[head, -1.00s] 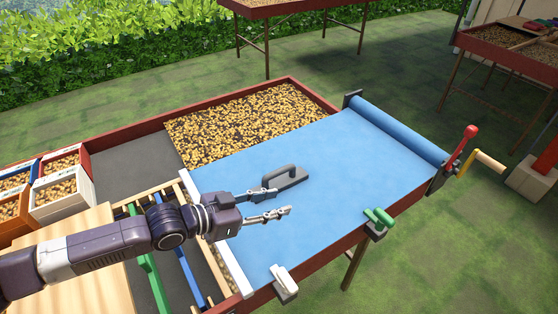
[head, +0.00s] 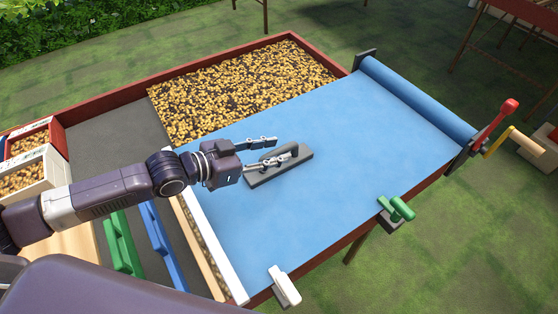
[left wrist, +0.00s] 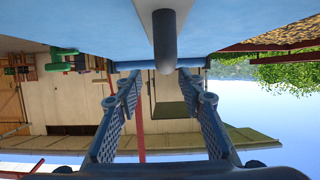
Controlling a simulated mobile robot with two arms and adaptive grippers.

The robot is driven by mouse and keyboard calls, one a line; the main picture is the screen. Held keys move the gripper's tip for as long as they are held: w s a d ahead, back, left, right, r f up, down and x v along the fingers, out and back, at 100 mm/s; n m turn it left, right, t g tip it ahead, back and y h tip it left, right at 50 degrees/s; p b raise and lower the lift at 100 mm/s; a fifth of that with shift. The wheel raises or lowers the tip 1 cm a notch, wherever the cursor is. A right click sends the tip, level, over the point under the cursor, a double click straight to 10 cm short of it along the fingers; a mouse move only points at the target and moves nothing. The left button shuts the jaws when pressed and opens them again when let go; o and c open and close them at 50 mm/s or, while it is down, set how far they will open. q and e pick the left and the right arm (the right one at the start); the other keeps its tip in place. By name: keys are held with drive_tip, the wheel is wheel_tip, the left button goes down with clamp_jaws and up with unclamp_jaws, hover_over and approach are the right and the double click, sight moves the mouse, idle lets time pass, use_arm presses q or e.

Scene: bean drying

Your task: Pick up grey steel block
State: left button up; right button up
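The grey steel block (head: 296,166) is a flat slab with a raised handle, lying on the blue sheet of the drying table. My left gripper (head: 284,146) is open at the block, its fingers spread around the handle area and partly covering it. In the left wrist view the picture is upside down; the block's grey handle (left wrist: 165,40) shows between and ahead of the two open fingers (left wrist: 160,76). I see no clear contact between finger and handle. My right gripper is not in view.
The blue sheet (head: 340,200) is otherwise clear around the block. Beans (head: 240,90) lie behind it. A green clamp (head: 397,210) and a white clamp (head: 284,288) sit on the front edge. A roller with a red handle (head: 497,118) is at the right. Bean boxes (head: 38,170) stand left.

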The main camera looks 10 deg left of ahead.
sight(296, 146)
use_arm(q)
drive_tip(key=shift+w+f+b, duration=0.15)
drive_tip(key=shift+f+b, duration=0.3)
drive_tip(key=shift+f, duration=0.2)
drive_tip(key=shift+x, duration=1.1)
drive_tip(key=x, duration=0.2)
drive_tip(key=p+x, duration=0.1)
drive_tip(key=x, duration=0.2)
drive_tip(key=shift+w+f+p, duration=0.15)
drive_tip(key=shift+w+p, duration=0.15)
drive_tip(key=shift+w, duration=0.1)
drive_tip(key=shift+s+a, duration=0.1)
clamp_jaws()
drive_tip(key=shift+r, duration=0.2)
